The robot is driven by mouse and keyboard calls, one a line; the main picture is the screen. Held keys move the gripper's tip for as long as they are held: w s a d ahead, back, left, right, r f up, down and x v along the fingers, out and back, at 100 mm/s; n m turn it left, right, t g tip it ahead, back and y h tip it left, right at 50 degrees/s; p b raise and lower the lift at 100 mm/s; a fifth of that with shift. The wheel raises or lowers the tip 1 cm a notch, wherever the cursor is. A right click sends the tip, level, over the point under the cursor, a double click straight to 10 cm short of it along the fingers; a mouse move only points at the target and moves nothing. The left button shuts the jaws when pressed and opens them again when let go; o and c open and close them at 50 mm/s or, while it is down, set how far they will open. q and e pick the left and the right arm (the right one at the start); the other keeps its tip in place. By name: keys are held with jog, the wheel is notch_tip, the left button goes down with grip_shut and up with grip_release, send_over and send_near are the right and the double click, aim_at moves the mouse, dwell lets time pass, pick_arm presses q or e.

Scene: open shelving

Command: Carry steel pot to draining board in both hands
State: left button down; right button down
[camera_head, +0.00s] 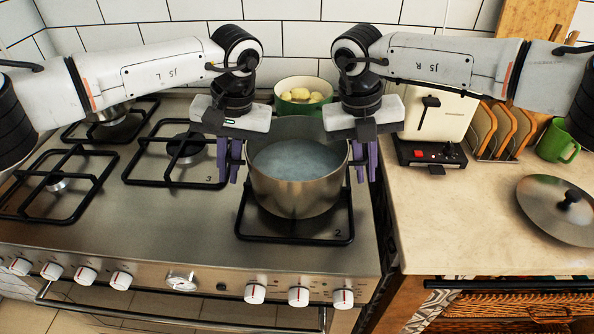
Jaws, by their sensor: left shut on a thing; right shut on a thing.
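The steel pot (296,197) is upright at the front right burner of the stove, over the black grate (293,240) marked 2. It holds a cloudy bluish liquid (297,158). I cannot tell whether its base touches the grate. My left gripper (234,172) is shut at the pot's left side, and my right gripper (364,172) is shut at its right side. The purple fingers of both point down, and the handles are hidden behind them. No draining board can be made out for certain.
A green pot (305,106) of potatoes stands just behind. On the right counter (450,215) are a toaster (436,118), a wooden rack (503,132), a green mug (557,143) and a steel lid (555,212). The counter's front middle is clear.

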jog(key=shift+r+p, duration=2.2)
jog(key=shift+r, duration=0.3)
